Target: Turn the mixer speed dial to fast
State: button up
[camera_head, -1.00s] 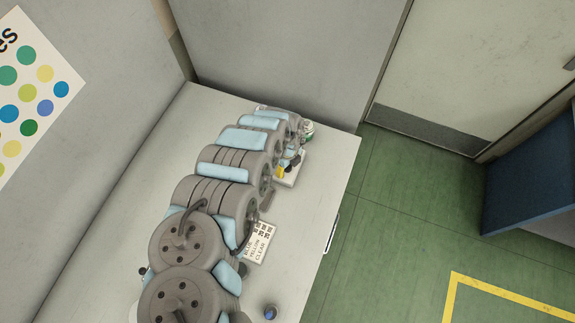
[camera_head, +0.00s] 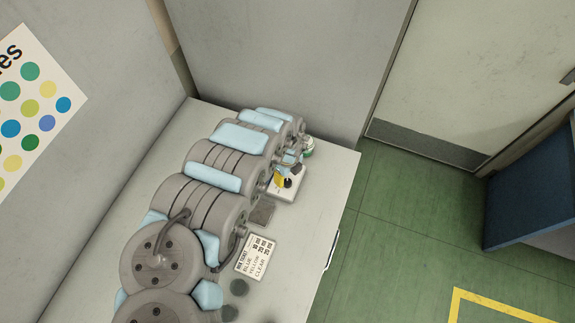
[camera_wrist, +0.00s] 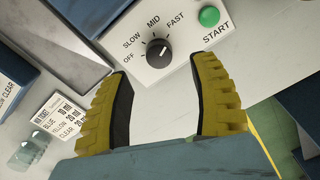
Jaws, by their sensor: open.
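The mixer speed dial (camera_wrist: 158,54) is a round black knob on a white panel (camera_wrist: 185,48) in the wrist view. OFF, SLOW, MID and FAST are printed around it, with FAST at its upper right. I cannot tell clearly which mark its pointer meets. My gripper (camera_wrist: 160,67) is open, its yellow fingers with black pads apart on either side below the dial; contact is not visible. In the head view the panel (camera_head: 294,190) stands on the bench beyond my arm, which hides most of the gripper.
A green START button (camera_wrist: 209,16) sits right of the dial. A mix ticket card (camera_head: 256,257), a dark square plate (camera_head: 262,211) and round dark items (camera_head: 239,287) lie near my arm. A wall stands behind the bench; its right side is clear.

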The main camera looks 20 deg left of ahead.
aim_at(287, 182)
notch_tip(287, 182, up, 6)
jog(key=shift+r, duration=0.25)
dwell(0.9)
